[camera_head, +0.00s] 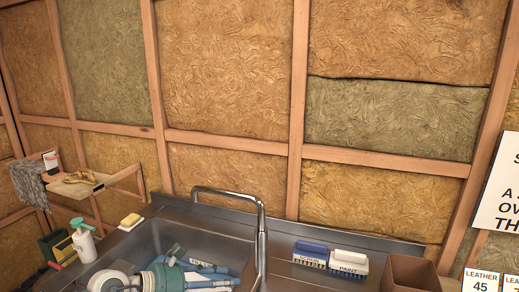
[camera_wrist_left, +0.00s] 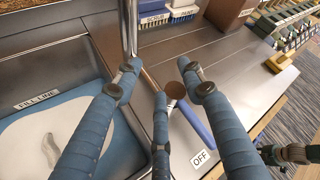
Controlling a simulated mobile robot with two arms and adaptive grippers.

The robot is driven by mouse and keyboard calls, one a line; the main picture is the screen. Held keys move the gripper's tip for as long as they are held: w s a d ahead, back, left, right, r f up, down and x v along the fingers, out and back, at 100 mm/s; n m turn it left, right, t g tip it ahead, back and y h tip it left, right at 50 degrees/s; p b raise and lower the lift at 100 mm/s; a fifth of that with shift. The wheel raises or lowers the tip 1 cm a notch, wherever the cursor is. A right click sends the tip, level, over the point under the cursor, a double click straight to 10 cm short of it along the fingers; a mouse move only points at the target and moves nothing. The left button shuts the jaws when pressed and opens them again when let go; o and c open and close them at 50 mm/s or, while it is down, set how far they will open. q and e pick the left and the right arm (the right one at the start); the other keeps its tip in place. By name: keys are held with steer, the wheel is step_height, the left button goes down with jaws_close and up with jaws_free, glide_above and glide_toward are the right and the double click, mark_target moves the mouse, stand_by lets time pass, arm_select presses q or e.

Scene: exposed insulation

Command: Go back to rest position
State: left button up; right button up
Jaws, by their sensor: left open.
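My left gripper (camera_head: 218,270) shows low in the head view, above the sink, reaching in from the lower left. In the left wrist view its blue, fabric-like fingers (camera_wrist_left: 160,78) are spread apart, with nothing held between them. A blue handle (camera_wrist_left: 196,118) lies beyond the fingers, partly hidden by them.
The steel sink (camera_head: 150,240) has a tall faucet (camera_head: 262,235). Right of it stand a blue brush (camera_head: 310,252), a white brush (camera_head: 349,262) and a brown box (camera_head: 410,273). A sponge (camera_head: 131,220) and spray bottle (camera_head: 83,242) are at left.

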arm_select(q)
steer(key=s+d+r+n+t+h, duration=0.1)
steer(key=d+r+n+t+h, duration=0.4)
steer(key=r, duration=0.5)
steer(key=a+r+n+t+y, duration=0.4)
steer(key=a+n+t+y, duration=0.25)
steer(key=n, duration=0.55)
steer(key=s+a+f+n+g+y, duration=0.2)
steer(key=s+a+f+n+y, duration=0.2)
steer(key=a+f+n+y, duration=0.9)
steer(key=s+f+n+g+h, duration=0.2)
steer(key=s+f+n+g, duration=0.3)
steer(key=s+f, duration=0.35)
steer(key=s+d+f+n+g+h, duration=0.15)
steer(key=s+f+g, duration=0.3)
steer(key=s, duration=0.55)
steer(key=s+d+f+n+g+h, duration=0.1)
steer(key=s+d+f+g, duration=0.15)
steer(key=s+f, duration=0.55)
steer(key=s+f+g+b, duration=0.25)
steer(key=f+b, duration=0.35)
steer(key=f, duration=2.3)
steer(key=s+a+f+b, duration=0.3)
steer(key=s+f+b, duration=0.1)
steer(key=s+f, duration=1.3)
step_height(320, 180, down, 4)
steer(key=shift+s+a+f+m+g+y, duration=0.1)
steer(key=shift+s+a+m+g+y, duration=0.1)
steer(key=shift+s+m+g+y, duration=0.15)
